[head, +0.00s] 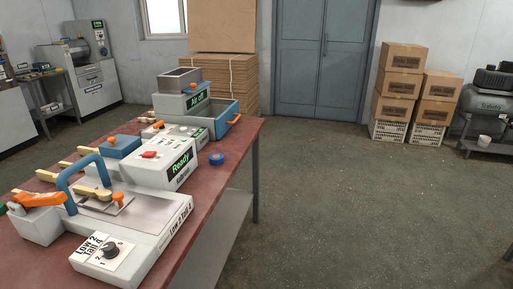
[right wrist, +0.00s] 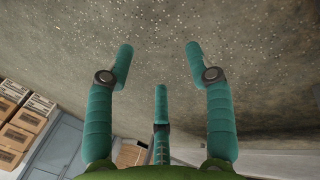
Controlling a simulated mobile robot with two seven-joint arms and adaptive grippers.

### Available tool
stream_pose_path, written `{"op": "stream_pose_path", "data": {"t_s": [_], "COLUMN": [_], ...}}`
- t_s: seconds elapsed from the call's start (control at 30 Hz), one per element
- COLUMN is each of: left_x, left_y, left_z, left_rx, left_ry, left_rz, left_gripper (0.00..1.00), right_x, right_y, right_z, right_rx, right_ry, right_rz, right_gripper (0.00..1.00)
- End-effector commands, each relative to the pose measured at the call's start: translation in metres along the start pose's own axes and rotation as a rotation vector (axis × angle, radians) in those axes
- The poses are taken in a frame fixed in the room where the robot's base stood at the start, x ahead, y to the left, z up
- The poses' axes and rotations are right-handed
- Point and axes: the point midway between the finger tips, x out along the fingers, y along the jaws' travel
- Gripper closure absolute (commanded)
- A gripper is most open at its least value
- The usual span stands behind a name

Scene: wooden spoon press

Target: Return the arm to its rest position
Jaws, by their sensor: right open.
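My right gripper (right wrist: 159,62) shows in the right wrist view with its teal fingers spread and nothing between them. Beyond the fingers is bare concrete floor, and the gripper touches nothing that I can see. Neither of my grippers shows in the head view. The press (head: 138,225) stands on the red-brown worktable (head: 205,215) at the left of the head view, with a blue arched handle, a dark knob and orange parts. A wooden spoon piece (head: 93,193) lies under the blue handle.
Cardboard boxes (head: 402,85) stand on crates at the back right, beside a compressor (head: 487,100). The floor right of the table is clear.

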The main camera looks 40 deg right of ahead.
Motion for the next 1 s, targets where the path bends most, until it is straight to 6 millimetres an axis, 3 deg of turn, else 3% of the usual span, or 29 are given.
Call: {"op": "stream_pose_path", "data": {"t_s": [0.03,0.1,0.3,0.37,0.43,0.53,1.0], "left_x": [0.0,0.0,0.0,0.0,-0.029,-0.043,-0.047], "left_y": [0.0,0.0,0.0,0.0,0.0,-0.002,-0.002], "left_z": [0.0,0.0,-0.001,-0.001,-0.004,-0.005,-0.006], "left_rx": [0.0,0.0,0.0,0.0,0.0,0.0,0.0], "left_ry": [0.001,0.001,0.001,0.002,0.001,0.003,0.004], "left_rz": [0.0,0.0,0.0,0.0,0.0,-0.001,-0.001], "left_gripper": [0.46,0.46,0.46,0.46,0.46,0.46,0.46], "right_x": [-0.001,-0.005,-0.031,-0.041,-0.066,-0.08,-0.083], "right_y": [-0.044,-0.096,-0.224,-0.254,-0.24,-0.235,-0.234], "right_z": [-0.011,-0.024,-0.063,-0.074,-0.072,-0.072,-0.072], "right_rx": [0.023,0.05,0.12,0.137,0.136,0.135,0.134], "right_ry": [0.013,0.028,0.065,0.074,0.072,0.072,0.072], "right_rz": [-0.055,-0.12,-0.287,-0.327,-0.321,-0.321,-0.32], "right_gripper": [0.46,0.46,0.46,0.46,0.46,0.46,0.46]}}
